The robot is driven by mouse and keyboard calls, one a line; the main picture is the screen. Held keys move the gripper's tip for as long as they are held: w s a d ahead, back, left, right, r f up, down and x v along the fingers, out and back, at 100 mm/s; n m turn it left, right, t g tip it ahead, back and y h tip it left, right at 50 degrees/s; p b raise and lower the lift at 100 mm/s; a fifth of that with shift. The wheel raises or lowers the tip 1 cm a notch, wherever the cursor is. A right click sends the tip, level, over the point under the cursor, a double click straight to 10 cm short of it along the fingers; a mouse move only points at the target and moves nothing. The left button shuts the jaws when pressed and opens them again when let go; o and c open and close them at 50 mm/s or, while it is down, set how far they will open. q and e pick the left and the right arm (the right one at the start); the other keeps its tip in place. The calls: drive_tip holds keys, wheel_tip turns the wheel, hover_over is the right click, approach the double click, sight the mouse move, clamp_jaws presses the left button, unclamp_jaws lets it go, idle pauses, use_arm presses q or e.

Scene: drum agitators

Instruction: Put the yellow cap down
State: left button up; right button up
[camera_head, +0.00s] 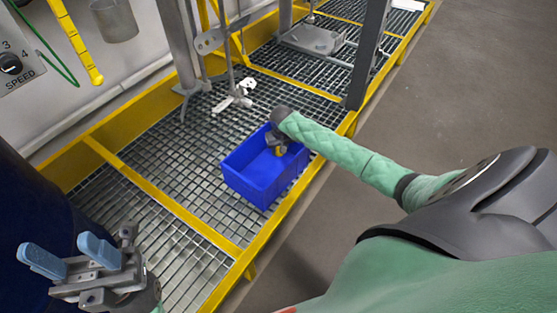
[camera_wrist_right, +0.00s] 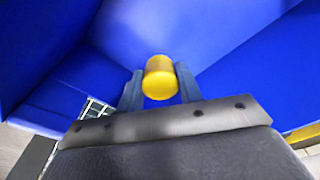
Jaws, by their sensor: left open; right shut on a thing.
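The yellow cap (camera_wrist_right: 160,77) is a small yellow cylinder between the two blue-grey fingers of my right gripper (camera_wrist_right: 160,90), which is shut on it. The bin's blue walls fill most of the right wrist view. I cannot tell whether the cap touches the bin floor. My left gripper (camera_head: 70,258) is open and empty, with its blue fingers apart, at the lower left.
The bin stands on a metal grating (camera_head: 170,155) with yellow frame edges (camera_head: 190,217). A grey post (camera_head: 368,55) and a stirrer shaft with a white-grey piece (camera_head: 235,97) stand behind the bin. Bare floor (camera_head: 460,85) lies to the right.

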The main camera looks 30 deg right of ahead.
sight(279, 162)
wheel_tip(279, 162, down, 5)
drive_tip(key=shift+f+b, duration=0.2)
drive_tip(key=shift+b, duration=0.45)
drive_tip(key=o, duration=1)
drive_tip(key=shift+f, duration=0.1)
drive_tip(key=shift+c, duration=0.2)
